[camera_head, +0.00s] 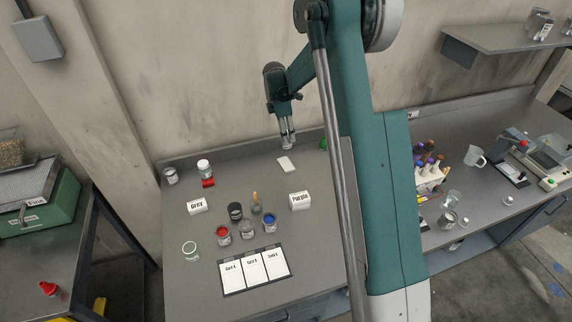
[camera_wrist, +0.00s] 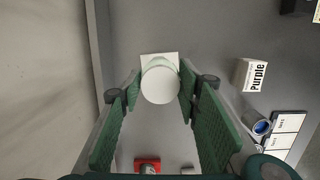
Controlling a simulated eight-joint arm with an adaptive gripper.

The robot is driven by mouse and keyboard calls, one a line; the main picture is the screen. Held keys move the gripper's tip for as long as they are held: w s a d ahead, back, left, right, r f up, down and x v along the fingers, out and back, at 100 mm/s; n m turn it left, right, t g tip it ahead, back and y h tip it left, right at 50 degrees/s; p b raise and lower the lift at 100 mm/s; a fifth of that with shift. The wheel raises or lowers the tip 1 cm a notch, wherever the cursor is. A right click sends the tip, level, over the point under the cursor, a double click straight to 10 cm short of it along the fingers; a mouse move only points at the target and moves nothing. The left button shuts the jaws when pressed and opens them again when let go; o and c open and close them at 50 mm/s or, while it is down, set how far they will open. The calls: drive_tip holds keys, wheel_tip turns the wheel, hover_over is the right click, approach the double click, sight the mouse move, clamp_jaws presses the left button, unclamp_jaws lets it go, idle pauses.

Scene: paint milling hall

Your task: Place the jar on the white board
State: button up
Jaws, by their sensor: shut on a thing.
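My gripper (camera_head: 287,144) hangs over the back of the grey bench, fingers pointing down. In the wrist view, the green fingers of my gripper (camera_wrist: 160,92) are shut on a jar with a round white top (camera_wrist: 160,84). The white board (camera_head: 287,164) lies flat on the bench, just in front of and below the fingertips. In the wrist view the white board (camera_wrist: 147,57) shows as a pale square behind the jar, partly hidden by it. The gap between jar and board is hard to judge. In the head view the jar is barely distinguishable between the fingers.
The Purple label block (camera_head: 300,200) and Grey label block (camera_head: 197,206) stand on the bench. Between and in front of them are several paint jars, including a red one (camera_head: 223,235) and a blue one (camera_head: 269,222). A three-card panel (camera_head: 254,270) lies at the front. A white-lidded jar (camera_head: 204,166) stands back left.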

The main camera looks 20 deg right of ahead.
drive_tip(key=shift+f+p, duration=0.45)
drive_tip(key=shift+f, duration=2.7)
drive_tip(key=shift+c, duration=0.2)
drive_tip(key=shift+f, duration=0.1)
drive_tip(key=shift+f, duration=1.75)
drive_tip(key=shift+f, duration=0.15)
drive_tip(key=o, duration=0.9)
drive_tip(key=shift+r+p, duration=0.25)
drive_tip(key=shift+p, duration=0.05)
drive_tip(key=shift+a+r+b, duration=0.25)
drive_tip(key=shift+a+r, duration=0.05)
drive_tip(key=shift+r, duration=1.65)
drive_tip(key=shift+a+r+b, duration=0.2)
drive_tip(key=shift+a+r, duration=0.1)
drive_tip(key=shift+r, duration=1.7)
drive_tip(key=shift+a+r+b, duration=0.25)
drive_tip(key=shift+a+r, duration=0.05)
drive_tip(key=shift+r, duration=1.65)
